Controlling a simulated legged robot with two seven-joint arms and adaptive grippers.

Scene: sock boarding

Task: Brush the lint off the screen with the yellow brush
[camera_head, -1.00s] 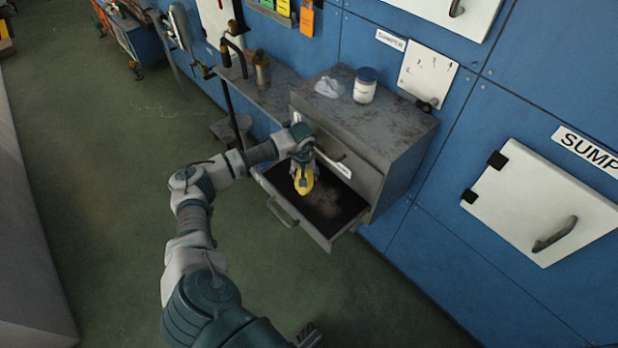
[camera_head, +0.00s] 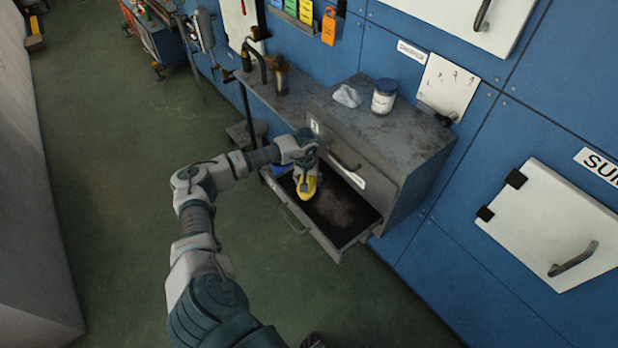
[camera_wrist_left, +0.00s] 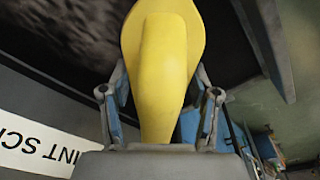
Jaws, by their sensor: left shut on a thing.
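The yellow brush (camera_head: 308,187) is in my left gripper (camera_head: 306,178), over the open drawer in the head view. In the left wrist view the brush (camera_wrist_left: 160,60) fills the middle, its handle between the two fingers (camera_wrist_left: 160,110). The screen (camera_head: 345,212) is the dark panel inside the open drawer (camera_head: 318,240). A greyish patch of lint (camera_head: 338,216) lies on it, and the lint (camera_wrist_left: 75,25) also shows in the left wrist view. I cannot tell whether the bristles touch the screen. My right gripper is not clearly seen.
The grey cabinet (camera_head: 400,150) stands against the blue wall, with a white jar (camera_head: 384,98) and a crumpled white cloth (camera_head: 347,96) on top. A blue thing (camera_head: 284,180) is at the drawer's left end. The green floor (camera_head: 130,170) at left is clear.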

